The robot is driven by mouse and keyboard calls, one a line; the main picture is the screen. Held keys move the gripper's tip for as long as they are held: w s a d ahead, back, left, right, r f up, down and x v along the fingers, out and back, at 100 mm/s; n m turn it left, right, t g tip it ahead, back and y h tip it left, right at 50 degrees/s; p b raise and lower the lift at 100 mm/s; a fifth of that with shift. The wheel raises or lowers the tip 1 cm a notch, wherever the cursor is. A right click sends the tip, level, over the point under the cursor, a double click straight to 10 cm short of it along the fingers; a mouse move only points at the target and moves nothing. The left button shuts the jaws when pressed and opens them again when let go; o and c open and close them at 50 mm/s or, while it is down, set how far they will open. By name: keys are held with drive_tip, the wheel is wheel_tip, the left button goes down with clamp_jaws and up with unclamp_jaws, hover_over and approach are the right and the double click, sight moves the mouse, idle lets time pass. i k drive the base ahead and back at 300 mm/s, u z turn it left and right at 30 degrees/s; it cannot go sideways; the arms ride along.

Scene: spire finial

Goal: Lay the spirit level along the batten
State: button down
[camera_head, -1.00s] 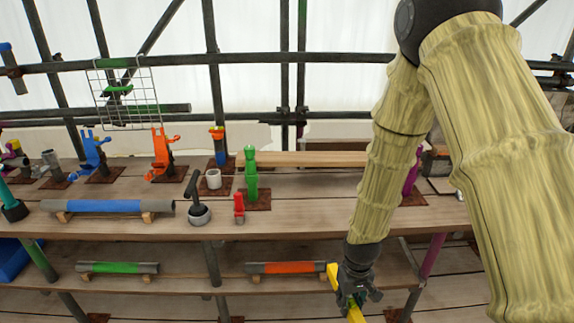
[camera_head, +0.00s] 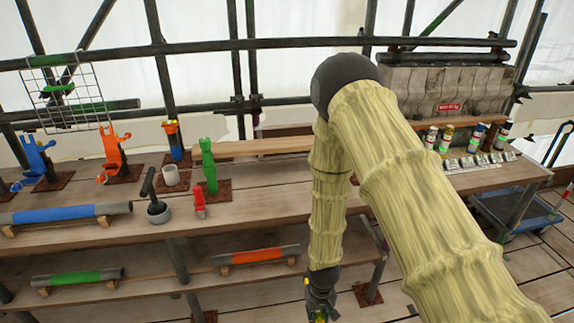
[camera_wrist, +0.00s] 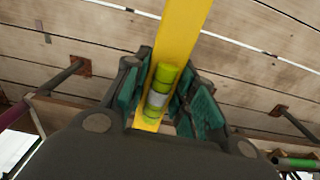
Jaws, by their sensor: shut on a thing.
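The yellow spirit level (camera_wrist: 182,30) with its green vial runs up out of my gripper (camera_wrist: 163,82) in the wrist view. In the head view my gripper (camera_head: 321,290) hangs low at the bottom edge, in front of the benches. Only a small yellow-green bit of the level shows there. The batten, a long pale wooden strip (camera_head: 262,146), lies along the back of the upper bench, above and behind my gripper.
The upper bench (camera_head: 110,234) holds a green post (camera_head: 208,165), a red piece (camera_head: 199,203), a dark-handled tool (camera_head: 155,200) and a white cup (camera_head: 171,175). Several cans stand at the right near a stone block (camera_head: 447,95). A blue cart (camera_head: 505,212) stands at far right.

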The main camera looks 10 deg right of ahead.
sight(281, 142)
drive_tip(key=z, duration=1.9)
drive_tip(key=i, duration=0.9)
drive_tip(key=u, duration=1.6)
